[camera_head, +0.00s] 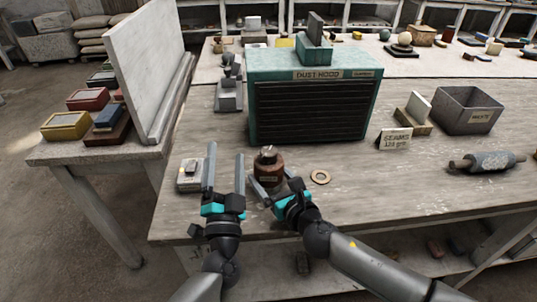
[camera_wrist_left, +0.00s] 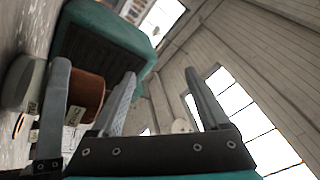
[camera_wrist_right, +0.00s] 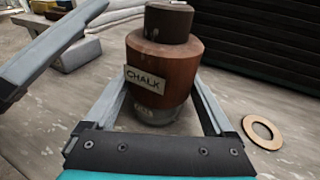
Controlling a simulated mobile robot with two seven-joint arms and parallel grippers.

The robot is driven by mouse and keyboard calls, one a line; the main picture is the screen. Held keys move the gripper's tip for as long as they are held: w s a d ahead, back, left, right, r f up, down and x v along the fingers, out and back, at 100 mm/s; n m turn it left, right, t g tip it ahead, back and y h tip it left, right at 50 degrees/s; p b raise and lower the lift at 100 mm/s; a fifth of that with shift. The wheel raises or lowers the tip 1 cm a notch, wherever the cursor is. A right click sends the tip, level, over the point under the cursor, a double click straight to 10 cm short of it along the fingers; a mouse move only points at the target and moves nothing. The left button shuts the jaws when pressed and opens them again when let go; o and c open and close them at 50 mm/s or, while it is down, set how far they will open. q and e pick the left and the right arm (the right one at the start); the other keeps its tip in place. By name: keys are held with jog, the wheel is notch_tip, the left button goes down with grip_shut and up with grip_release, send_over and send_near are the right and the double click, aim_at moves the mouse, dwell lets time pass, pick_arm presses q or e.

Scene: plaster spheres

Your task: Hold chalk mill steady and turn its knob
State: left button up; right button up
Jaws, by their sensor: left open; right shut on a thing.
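The chalk mill (camera_head: 268,168) is a brown wooden cylinder with a dark knob (camera_wrist_right: 168,22) on top and a "CHALK" label. It stands upright on the bench in front of the teal dust hood. My right gripper (camera_wrist_right: 160,85) is shut on its lower body, one finger on each side. My left gripper (camera_head: 225,152) is open and empty, left of the mill, its fingers pointing away toward the back of the bench. In the left wrist view, the mill's brown side (camera_wrist_left: 87,90) shows left of my left fingers, partly hidden by a finger.
The dust hood (camera_head: 313,100) stands close behind the mill. A flat ring (camera_head: 320,177) lies right of the mill. A sign (camera_head: 394,139), a grey bin (camera_head: 468,110) and a roller (camera_head: 488,162) are farther right.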

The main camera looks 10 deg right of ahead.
aim_at(267, 161)
pick_arm(q)
jog(key=s+d+f+n+g+h, duration=0.2)
jog(key=s+d+n+g+h, duration=0.1)
jog(key=s+d+n+g, duration=0.35)
jog(key=shift+n+t, duration=0.35)
jog(key=shift+t, duration=0.5)
jog(key=x, duration=1)
jog(key=shift+w+d, duration=0.1)
jog(key=shift+d, duration=0.1)
jog(key=shift+f, duration=0.1)
grip_shut()
